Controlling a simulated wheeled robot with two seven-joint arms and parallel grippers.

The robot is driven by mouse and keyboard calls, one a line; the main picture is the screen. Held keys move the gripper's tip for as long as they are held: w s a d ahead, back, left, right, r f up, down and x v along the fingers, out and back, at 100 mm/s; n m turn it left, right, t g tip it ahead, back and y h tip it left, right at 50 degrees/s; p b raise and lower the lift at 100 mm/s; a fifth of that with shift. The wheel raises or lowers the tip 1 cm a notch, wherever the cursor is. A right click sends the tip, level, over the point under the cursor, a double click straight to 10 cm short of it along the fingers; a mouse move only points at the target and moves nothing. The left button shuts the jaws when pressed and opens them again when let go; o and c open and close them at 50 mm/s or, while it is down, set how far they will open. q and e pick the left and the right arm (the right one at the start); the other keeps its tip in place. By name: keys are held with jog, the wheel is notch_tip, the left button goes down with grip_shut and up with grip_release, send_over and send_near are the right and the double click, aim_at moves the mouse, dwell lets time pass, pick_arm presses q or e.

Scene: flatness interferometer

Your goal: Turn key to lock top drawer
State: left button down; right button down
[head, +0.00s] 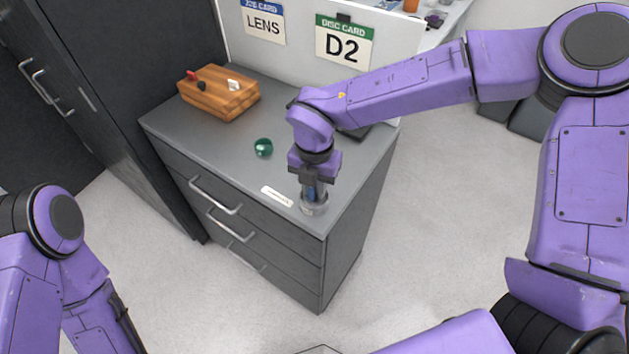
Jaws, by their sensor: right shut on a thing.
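A grey drawer cabinet (355,215) stands in the middle of the head view. Its top drawer (255,207), with a bar handle, looks shut. A round metal lock (313,209) sits on the cabinet top near the front right corner. My right gripper (311,188) points down over it and is shut on a blue key (310,194), mostly hidden between the fingers. The key looks upright at the lock; how deep it sits and its turn angle cannot be told. My left arm is at the lower left, its fingers outside the picture.
A pale label strip (277,196) lies left of the lock. A green round object (263,147) and a wooden block (219,95) with small pieces are farther back on the top. A dark item behind my right wrist is partly hidden. A tall dark cabinet (130,80) stands left.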

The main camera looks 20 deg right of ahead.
jog(key=shift+n, duration=0.3)
jog(key=shift+r+n+p, duration=0.15)
jog(key=shift+n+p, duration=0.15)
jog(key=shift+p, duration=0.2)
jog(key=shift+n+p, duration=1.05)
jog(key=shift+n, duration=0.35)
